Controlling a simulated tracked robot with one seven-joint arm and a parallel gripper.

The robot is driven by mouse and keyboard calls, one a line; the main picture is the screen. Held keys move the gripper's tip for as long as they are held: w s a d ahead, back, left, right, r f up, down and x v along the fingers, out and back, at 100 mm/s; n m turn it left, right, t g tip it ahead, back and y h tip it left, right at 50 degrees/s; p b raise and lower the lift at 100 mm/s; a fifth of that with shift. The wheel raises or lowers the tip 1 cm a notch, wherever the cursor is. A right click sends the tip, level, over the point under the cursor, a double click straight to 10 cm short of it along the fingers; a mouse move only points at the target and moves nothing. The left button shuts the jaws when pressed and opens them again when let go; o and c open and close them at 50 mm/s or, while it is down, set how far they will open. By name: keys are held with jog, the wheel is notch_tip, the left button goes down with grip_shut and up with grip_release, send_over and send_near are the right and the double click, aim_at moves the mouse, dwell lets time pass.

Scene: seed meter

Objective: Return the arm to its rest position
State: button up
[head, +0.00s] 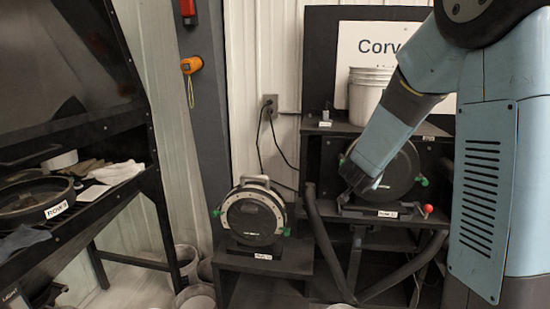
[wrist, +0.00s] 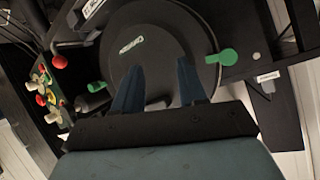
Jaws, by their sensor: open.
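My blue arm hangs at the right of the head view, with my gripper (head: 361,181) in front of the black round seed meter (head: 400,176) on the stand. In the wrist view my gripper (wrist: 160,85) is open, its two dark blue fingers apart and nothing between them. The fingers overlap the lower part of the round black meter disc (wrist: 150,40); I cannot tell whether they touch it. Green knobs (wrist: 221,57) stick out at the disc's sides. My arm hides the meter's upper left part in the head view.
A second seed meter (head: 253,217) with a pale ring sits on a low black stand to the left. A white bucket (head: 368,92) stands on the shelf above. A red ball knob (head: 428,208) is at the stand's right. A black bench (head: 100,208) fills the left side.

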jog(key=s+a+r+n+g+y, duration=0.1)
jog(key=s+a+r+n+y, duration=0.55)
jog(key=s, duration=0.65)
jog(key=s+d+r+n+g, duration=0.1)
jog(key=s+g, duration=0.1)
jog(key=s, duration=0.9)
jog(key=s+d+r+n+g+h, duration=0.1)
jog(key=s+r+g, duration=0.1)
jog(key=s, duration=0.9)
jog(key=shift+s+r+g, duration=0.15)
jog(key=shift+r+g, duration=0.05)
jog(key=shift+g, duration=0.3)
jog(key=shift+s, duration=0.15)
